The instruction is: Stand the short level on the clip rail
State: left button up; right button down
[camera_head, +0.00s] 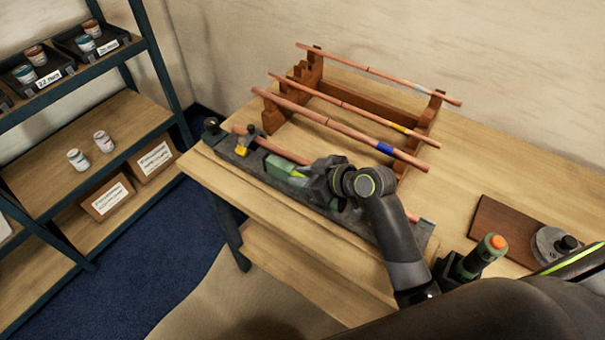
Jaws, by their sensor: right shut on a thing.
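The clip rail (345,217) is a long dark grey bar along the front of the bench, with a dark knob and a yellow clip at its left end. A copper pipe (285,152) lies along it. A short green block, which looks like the short level (277,165), is at the rail's left-middle part, beside the pipe. My right gripper (305,176) is shut on its right end. The gripper hides that end, and I cannot tell whether the level touches the rail. My left gripper is out of view.
A stepped wooden rack (273,116) behind the rail carries three copper pipes, some with coloured bands. A brown board (505,230), a round grey tool (552,244) and an orange-topped green tool (485,257) are at the right. Shelving (100,172) stands left.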

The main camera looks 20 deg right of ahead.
jog(key=c, duration=1.2)
grip_release()
jog(key=shift+o, duration=0.2)
notch_tip(320, 180, up, 10)
jog(key=shift+r+b, duration=0.1)
jog(key=shift+b, duration=0.5)
